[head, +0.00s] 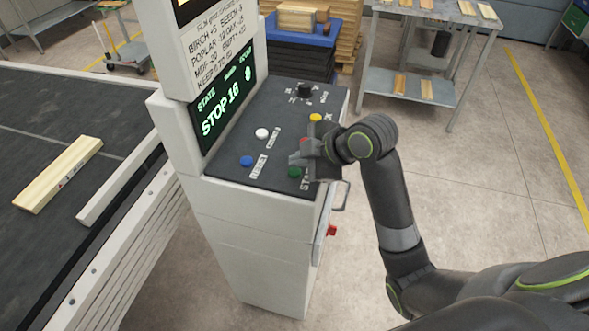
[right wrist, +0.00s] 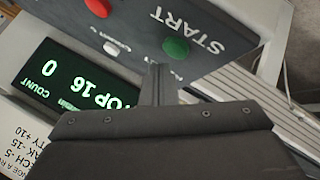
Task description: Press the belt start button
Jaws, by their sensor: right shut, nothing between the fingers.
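The control console (head: 213,177) has a dark sloped panel with several buttons. The green button (head: 295,172) is beside a START label that my arm partly covers in the head view. In the right wrist view the green button (right wrist: 176,47) and its START label (right wrist: 190,27) show clearly. My right gripper (head: 298,158) is shut and empty over the panel, close to the green button. In the right wrist view its fingertips (right wrist: 160,68) appear just below the green button, with a gap in the picture; whether they touch the panel cannot be told. My left gripper is out of view.
White (head: 262,133), blue (head: 246,161) and yellow (head: 316,117) buttons and a black knob (head: 305,90) share the panel. A red button (right wrist: 98,7) is near the green one. The display (head: 222,108) reads STOP 16. A belt (head: 60,135) carrying a wooden board (head: 58,175) lies left.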

